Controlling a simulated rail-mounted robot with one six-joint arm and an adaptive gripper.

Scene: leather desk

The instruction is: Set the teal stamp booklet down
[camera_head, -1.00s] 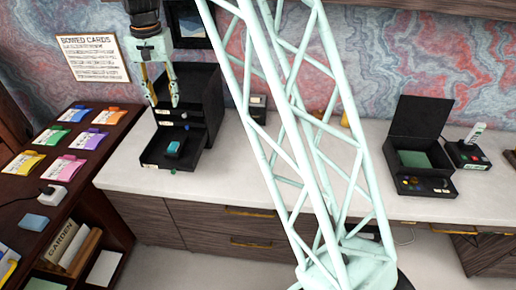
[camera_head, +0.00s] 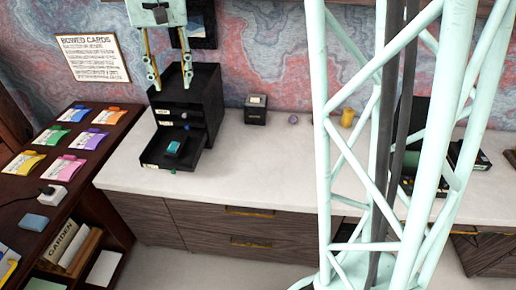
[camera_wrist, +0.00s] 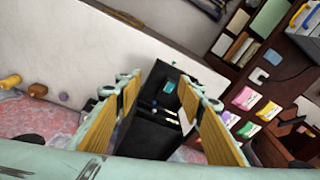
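The teal stamp booklet (camera_head: 174,148) lies in the pulled-out lowest drawer (camera_head: 160,160) of a small black cabinet (camera_head: 205,95). It also shows in the wrist view (camera_wrist: 169,87), small and between the fingers. My gripper (camera_head: 172,82) is open and empty. It hangs in front of the cabinet, well above the drawer and apart from the booklet. In the wrist view my gripper (camera_wrist: 160,78) has its two yellow-padded fingers spread wide, with the cabinet (camera_wrist: 152,133) and drawer beyond them.
A dark shelf with several coloured cards (camera_head: 75,140) stands left. A small black box (camera_head: 255,109), a purple item (camera_head: 293,119) and a yellow item (camera_head: 347,118) stand on the white counter (camera_head: 265,165). My mint lattice arm hides part of the right side.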

